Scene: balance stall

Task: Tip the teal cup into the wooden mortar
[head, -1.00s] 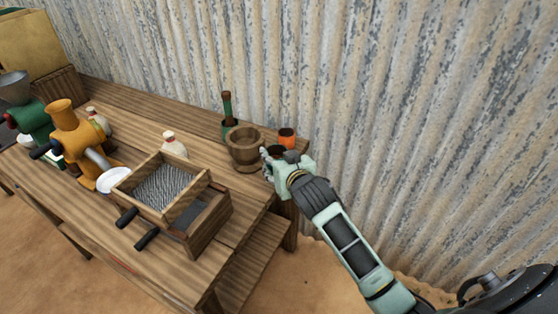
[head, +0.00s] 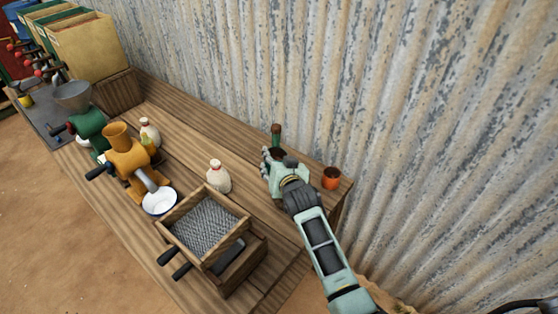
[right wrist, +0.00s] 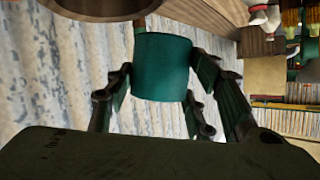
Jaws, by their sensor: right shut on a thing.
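My right gripper (head: 272,157) is shut on the teal cup. In the right wrist view the teal cup (right wrist: 162,67) sits between the fingers (right wrist: 160,90). The wooden mortar (right wrist: 95,8) shows as a brown rounded edge at the top of the right wrist view, close to the cup. My left gripper is not in view.
An orange-brown cup (head: 331,178) stands right of my gripper. A cream bottle (head: 218,176) and a wooden box with a wire screen (head: 208,231) stand left. The corrugated wall (head: 400,100) rises behind the table.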

